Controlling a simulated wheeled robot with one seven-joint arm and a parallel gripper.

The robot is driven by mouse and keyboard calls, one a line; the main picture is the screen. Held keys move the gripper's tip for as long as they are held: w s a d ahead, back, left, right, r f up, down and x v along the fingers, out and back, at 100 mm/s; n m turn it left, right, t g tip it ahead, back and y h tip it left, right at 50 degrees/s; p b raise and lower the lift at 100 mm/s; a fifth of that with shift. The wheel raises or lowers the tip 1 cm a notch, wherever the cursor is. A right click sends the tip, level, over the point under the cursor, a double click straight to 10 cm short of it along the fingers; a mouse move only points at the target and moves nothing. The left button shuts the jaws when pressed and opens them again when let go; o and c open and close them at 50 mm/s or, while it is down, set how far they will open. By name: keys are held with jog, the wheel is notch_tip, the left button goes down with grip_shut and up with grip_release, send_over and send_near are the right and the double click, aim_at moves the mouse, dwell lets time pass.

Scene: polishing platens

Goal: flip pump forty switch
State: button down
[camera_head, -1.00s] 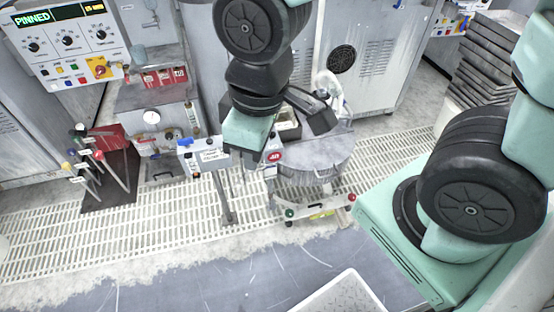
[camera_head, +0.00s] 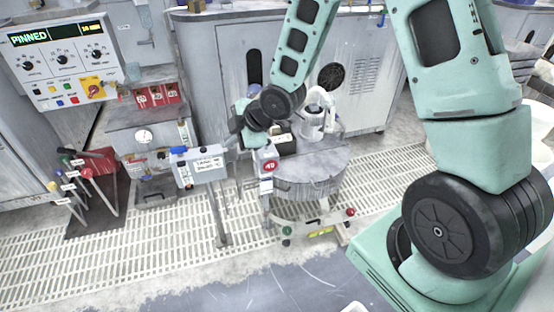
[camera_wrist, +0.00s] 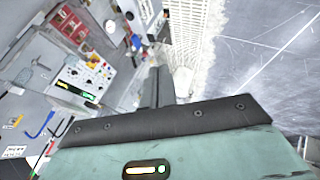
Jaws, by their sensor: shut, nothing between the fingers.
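My gripper (camera_wrist: 157,78) is shut and empty; its dark fingers reach up the wrist view. In the head view the dark end of my arm hangs beside the grey post box (camera_head: 200,166), which has a white label and a blue part on top; I cannot tell whether they touch. A red round sign (camera_head: 269,166), seemingly reading 40, sits on the front of a grey round tub (camera_head: 312,165). Red numbered tags (camera_head: 157,96) stand on a worn cabinet; their numbers are hard to read. I cannot make out which switch belongs to pump forty.
A control panel (camera_head: 63,60) with dials and a display reading PINNED is at upper left; it also shows in the wrist view (camera_wrist: 84,76). Several coloured-knob levers (camera_head: 85,172) stand at left. Large grey cabinets (camera_head: 375,85) stand behind.

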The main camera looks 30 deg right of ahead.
jog(key=w+d+f+n+t+y+b, duration=0.2)
jog(key=w+d+f+n+t+b, duration=0.15)
jog(key=d+f, duration=0.55)
jog(key=s+d+f+n+t+b, duration=0.1)
jog(key=s+d+f+t+b, duration=0.3)
jog(key=d+f, duration=0.2)
jog(key=s+d+f+n+t+b, duration=0.2)
jog(key=s+d+f+t+b, duration=0.2)
jog(key=d+f, duration=0.3)
jog(key=shift+d+t+b, duration=0.3)
jog(key=shift+d+t, duration=0.15)
jog(key=shift+d, duration=0.35)
jog(key=shift+r+n, duration=0.1)
jog(key=shift+n, duration=0.15)
jog(key=b+x, duration=0.1)
jog(key=x, duration=1.3)
jog(key=shift+a+r, duration=0.1)
jog(key=shift+r, duration=0.1)
